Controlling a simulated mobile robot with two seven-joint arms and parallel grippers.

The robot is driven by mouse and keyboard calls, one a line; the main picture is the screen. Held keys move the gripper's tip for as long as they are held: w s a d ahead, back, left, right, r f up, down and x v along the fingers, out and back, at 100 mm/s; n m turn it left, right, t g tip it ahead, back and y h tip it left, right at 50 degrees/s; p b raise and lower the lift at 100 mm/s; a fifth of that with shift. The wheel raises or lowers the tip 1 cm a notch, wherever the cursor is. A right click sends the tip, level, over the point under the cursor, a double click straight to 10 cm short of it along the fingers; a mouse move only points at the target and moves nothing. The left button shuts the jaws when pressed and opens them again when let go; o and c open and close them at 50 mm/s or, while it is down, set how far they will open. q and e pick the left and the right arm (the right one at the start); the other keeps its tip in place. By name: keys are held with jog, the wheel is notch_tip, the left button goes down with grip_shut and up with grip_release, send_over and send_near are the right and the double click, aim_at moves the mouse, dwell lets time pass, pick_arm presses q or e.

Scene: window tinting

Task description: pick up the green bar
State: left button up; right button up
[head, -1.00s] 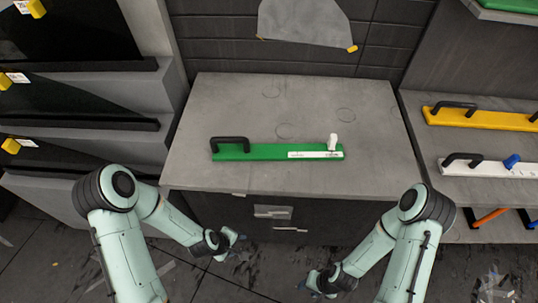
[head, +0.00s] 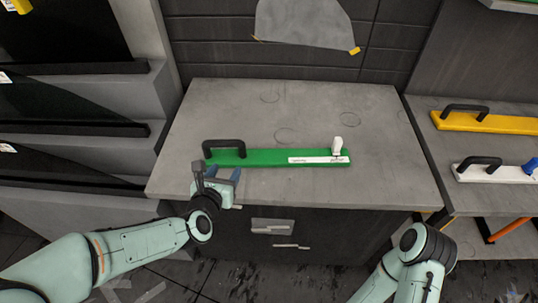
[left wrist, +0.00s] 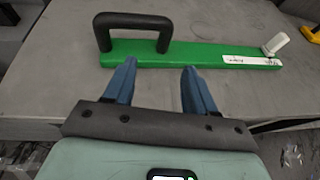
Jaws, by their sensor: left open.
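The green bar (head: 265,158) lies flat on the grey cabinet top, running left to right. It has a black handle (head: 224,147) at its left end, and a white label and white knob (head: 337,146) at its right end. My left gripper (head: 217,172) is at the front edge of the top, just in front of the bar's handle end. In the left wrist view its two blue fingers (left wrist: 156,78) are apart and empty, pointing at the green bar (left wrist: 195,54) below and right of the black handle (left wrist: 133,28). My right gripper is out of view; only my right arm shows at lower right.
The grey cabinet top (head: 380,120) is otherwise clear. A right-hand shelf holds a yellow bar (head: 485,122) and a white bar (head: 495,173), both with black handles. Dark panels stand in racks at left. A grey sheet (head: 305,22) hangs on the back wall.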

aim_at(241, 153)
pick_arm(q)
jog(key=p+x, duration=0.1)
jog(key=x, duration=0.6)
jog(key=shift+w+d+f, duration=0.1)
jog(key=shift+w+f, duration=0.1)
jog(key=shift+w, duration=0.1)
jog(key=x, duration=0.1)
jog(key=p+x, duration=0.1)
jog(key=x, duration=0.2)
jog(key=shift+w+d+f, duration=0.15)
jog(key=shift+d+f, duration=0.2)
jog(key=shift+d, duration=0.1)
jog(key=shift+w+f+p, duration=0.2)
jog(key=shift+w+p, duration=0.1)
grip_shut()
jog(key=shift+r, duration=0.2)
